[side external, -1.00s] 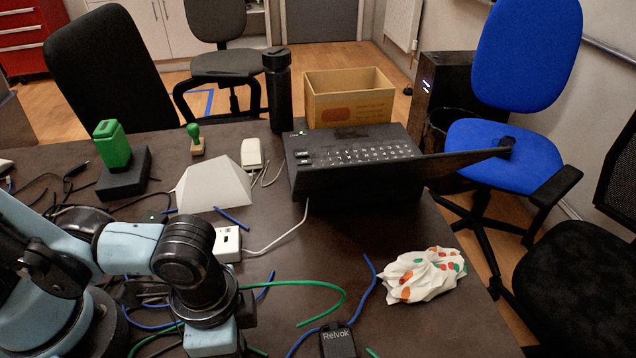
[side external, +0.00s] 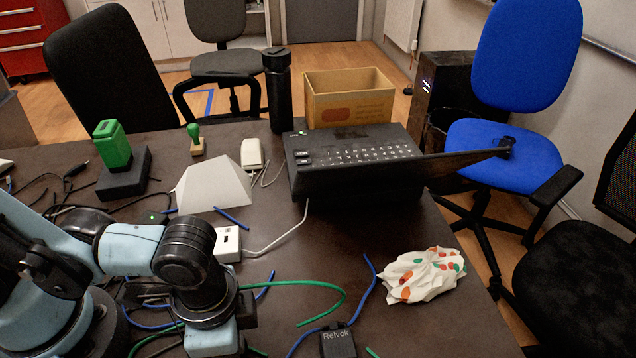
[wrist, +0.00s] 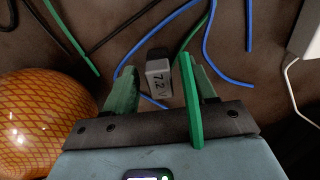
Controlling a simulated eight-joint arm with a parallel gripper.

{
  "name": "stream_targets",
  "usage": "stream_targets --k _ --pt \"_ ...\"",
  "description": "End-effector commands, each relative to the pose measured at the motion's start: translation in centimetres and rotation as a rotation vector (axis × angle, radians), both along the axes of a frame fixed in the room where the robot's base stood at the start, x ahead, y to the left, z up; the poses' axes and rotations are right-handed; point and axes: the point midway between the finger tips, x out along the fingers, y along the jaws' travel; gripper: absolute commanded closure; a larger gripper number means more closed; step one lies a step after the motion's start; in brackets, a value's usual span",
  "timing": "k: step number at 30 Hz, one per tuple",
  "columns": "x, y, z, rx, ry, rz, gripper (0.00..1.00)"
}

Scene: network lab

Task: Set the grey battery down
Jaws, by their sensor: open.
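The grey battery (wrist: 159,78), marked "7.2 V" and with a dark end, shows in the wrist view. It appears to lie on the dark table between and just past the green fingers of my gripper (wrist: 160,82). The fingers are apart, with a gap visible on both sides of the battery's lower part. Whether the right finger touches it I cannot tell. In the side external view my wrist is at the bottom edge; the fingers and the battery are out of sight there.
An orange patterned round object (wrist: 45,120) stands close left of my gripper. Blue and green wires (wrist: 215,50) lie around the battery. A white box (side external: 228,244), a black Relvok block (side external: 338,342) and a crumpled spotted cloth (side external: 422,275) are on the table (side external: 400,325).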

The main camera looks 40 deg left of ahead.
Motion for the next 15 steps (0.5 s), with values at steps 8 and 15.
stream_targets --k 8,15 --pt "0.0 0.0 2.2 0.0 0.0 0.0 0.45" --pt "0.0 0.0 4.8 0.0 0.0 0.0 0.45"
